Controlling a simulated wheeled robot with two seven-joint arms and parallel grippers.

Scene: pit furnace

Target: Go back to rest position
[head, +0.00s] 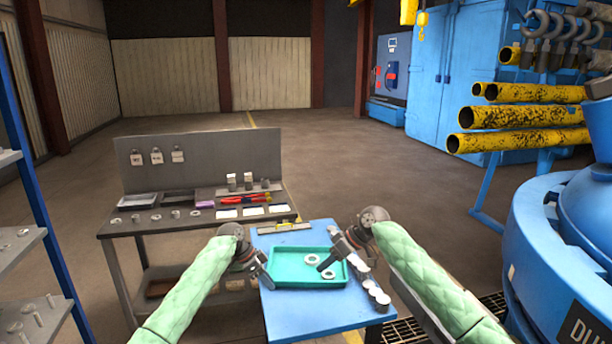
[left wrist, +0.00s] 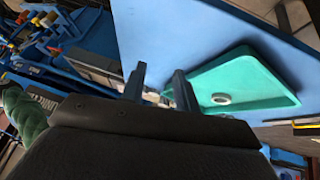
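My left gripper (head: 264,272) is at the left edge of the teal tray (head: 290,284) on the blue table. In the left wrist view its two fingers (left wrist: 158,85) stand apart with nothing between them, and the tray (left wrist: 272,102) is beside them. Pale rings (head: 312,260) lie in the tray, and one shows in the left wrist view (left wrist: 221,98).
The blue table (head: 330,314) carries several pale cylindrical parts (head: 376,294) along its right side. A grey workbench (head: 122,224) with small parts stands behind left. A shelf rack (head: 22,240) is at far left, and a large blue machine (head: 560,240) at right. Open floor (head: 330,150) lies beyond.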

